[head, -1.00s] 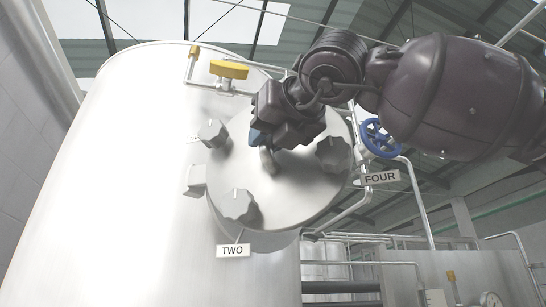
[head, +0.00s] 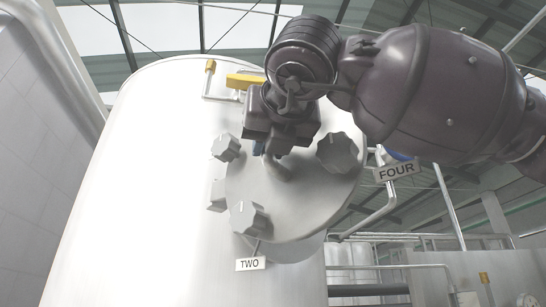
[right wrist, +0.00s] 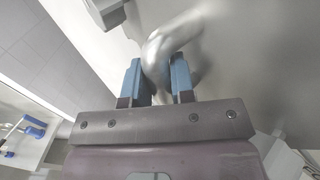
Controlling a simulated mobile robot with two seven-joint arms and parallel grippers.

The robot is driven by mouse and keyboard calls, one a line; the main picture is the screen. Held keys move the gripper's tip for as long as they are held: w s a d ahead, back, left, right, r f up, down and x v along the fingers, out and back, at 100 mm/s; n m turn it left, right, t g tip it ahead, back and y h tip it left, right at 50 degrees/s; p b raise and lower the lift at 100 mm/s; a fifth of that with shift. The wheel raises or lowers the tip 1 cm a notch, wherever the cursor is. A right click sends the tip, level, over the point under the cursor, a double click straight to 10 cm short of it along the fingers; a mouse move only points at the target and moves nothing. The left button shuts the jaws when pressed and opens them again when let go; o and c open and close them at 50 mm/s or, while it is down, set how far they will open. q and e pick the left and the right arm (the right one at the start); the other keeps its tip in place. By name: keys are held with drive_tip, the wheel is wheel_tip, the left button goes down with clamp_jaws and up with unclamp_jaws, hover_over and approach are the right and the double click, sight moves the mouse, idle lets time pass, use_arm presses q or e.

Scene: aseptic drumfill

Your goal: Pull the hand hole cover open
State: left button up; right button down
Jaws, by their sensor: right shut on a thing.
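The hand hole cover (head: 292,205) is a round grey metal disc on the side of a tall silver tank (head: 150,180). In the right wrist view, the blue-padded fingers (right wrist: 161,82) sit on both sides of the handle (right wrist: 160,52). My arm hides the cover's top. My left gripper is out of view.
A tag reading TWO (head: 251,264) hangs below the lower-left knob. A tag reading FOUR (head: 396,172) is at the right. A yellow-handled valve (head: 243,81) and pipes are above the cover. A blue valve wheel (head: 400,155) is mostly hidden behind my right arm.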

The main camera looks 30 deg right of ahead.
drive_tip(key=shift+s+r, duration=0.1)
drive_tip(key=shift+r, duration=0.15)
drive_tip(key=c, duration=1.2)
unclamp_jaws()
drive_tip(key=shift+c, duration=0.2)
drive_tip(key=shift+o, duration=1.3)
drive_tip(key=shift+w+a, duration=0.15)
drive_tip(key=shift+w, duration=0.05)
drive_tip(key=shift+s+f, duration=0.1)
